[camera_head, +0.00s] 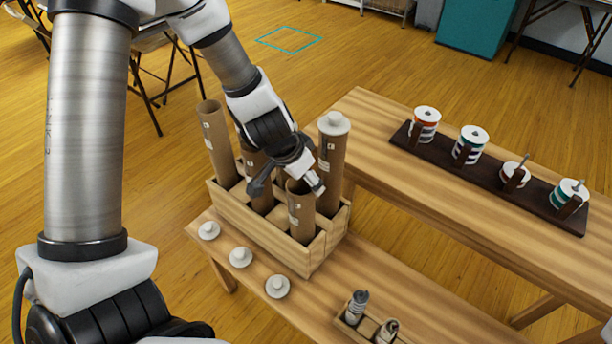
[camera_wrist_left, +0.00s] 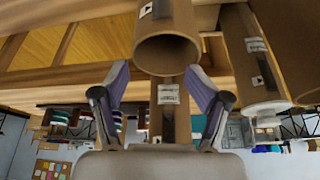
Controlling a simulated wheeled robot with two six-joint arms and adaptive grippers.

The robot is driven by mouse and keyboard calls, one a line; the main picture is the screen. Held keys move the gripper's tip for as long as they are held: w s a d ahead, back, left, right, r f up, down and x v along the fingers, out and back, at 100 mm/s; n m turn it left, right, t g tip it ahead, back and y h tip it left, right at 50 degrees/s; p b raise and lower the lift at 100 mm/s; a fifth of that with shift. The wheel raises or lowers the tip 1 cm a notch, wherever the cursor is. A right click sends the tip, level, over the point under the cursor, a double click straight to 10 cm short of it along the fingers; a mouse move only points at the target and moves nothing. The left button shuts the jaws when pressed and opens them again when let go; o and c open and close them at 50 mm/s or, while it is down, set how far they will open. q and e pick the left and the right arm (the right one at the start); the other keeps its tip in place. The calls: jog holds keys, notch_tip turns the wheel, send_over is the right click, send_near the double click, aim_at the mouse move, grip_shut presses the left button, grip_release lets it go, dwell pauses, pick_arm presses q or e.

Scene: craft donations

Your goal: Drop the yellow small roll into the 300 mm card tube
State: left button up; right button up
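Several brown card tubes stand upright in a wooden crate (camera_head: 262,232): a tall open tube (camera_head: 215,145) at the left, a middle tube (camera_head: 255,165) partly hidden, a front tube (camera_head: 301,218), and a tube with a white cap (camera_head: 331,160). Their length labels are too small to read. My left gripper (camera_head: 290,185) is at the front tube's top. In the left wrist view, its fingers (camera_wrist_left: 155,80) are apart with nothing visibly held; an open tube mouth (camera_wrist_left: 167,52) shows just beyond them. I cannot make out a yellow small roll. My right gripper is not in view.
Three white caps (camera_head: 240,257) lie in front of the crate on the low bench. A small wooden holder (camera_head: 345,328) with two small rolls stands at the front. A dark rack (camera_head: 440,151) with several wound spools lies on the table at right.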

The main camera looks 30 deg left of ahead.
pick_arm(q)
jog(key=shift+r, duration=0.15)
jog(key=v, duration=0.7)
dwell(0.6)
jog(key=shift+r, duration=0.1)
dwell(0.4)
